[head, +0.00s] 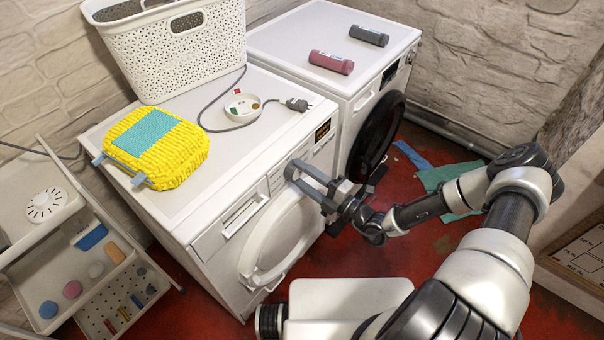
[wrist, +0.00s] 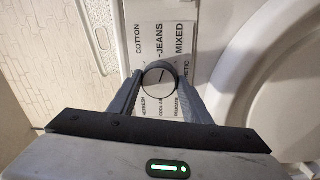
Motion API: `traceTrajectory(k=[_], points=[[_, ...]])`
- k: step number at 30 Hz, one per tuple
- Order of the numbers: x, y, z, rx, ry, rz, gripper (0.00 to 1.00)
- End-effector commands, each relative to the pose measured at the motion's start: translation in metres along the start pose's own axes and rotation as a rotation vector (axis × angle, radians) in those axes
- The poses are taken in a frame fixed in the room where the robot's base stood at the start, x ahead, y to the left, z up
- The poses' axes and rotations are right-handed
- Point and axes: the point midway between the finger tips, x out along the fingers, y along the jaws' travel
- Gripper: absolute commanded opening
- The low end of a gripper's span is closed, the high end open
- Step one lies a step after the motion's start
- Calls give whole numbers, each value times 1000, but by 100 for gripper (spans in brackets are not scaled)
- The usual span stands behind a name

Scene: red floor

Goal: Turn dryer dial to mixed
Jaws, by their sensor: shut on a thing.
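The dial (wrist: 158,74) is a round grey knob with a dark pointer line, shown in the wrist view on a white label panel. The pointer leans slightly right of straight up in that view. The words COTTON, JEANS and MIXED (wrist: 180,40) stand above the knob; the words below it are partly covered. My gripper (wrist: 161,82) has one finger on each side of the knob and is shut on it. In the head view my gripper (head: 299,173) is at the front panel of the nearer white machine (head: 215,245), and its fingers hide the dial.
A shelf cart (head: 85,275) stands at left.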

Motion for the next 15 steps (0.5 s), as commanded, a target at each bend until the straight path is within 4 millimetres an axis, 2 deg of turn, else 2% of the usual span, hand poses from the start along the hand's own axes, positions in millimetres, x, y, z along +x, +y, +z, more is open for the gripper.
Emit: traceTrajectory(k=[6,15], points=[[0,0,0,187,-13,-3,22],[0,0,-1,373,-25,-3,22]])
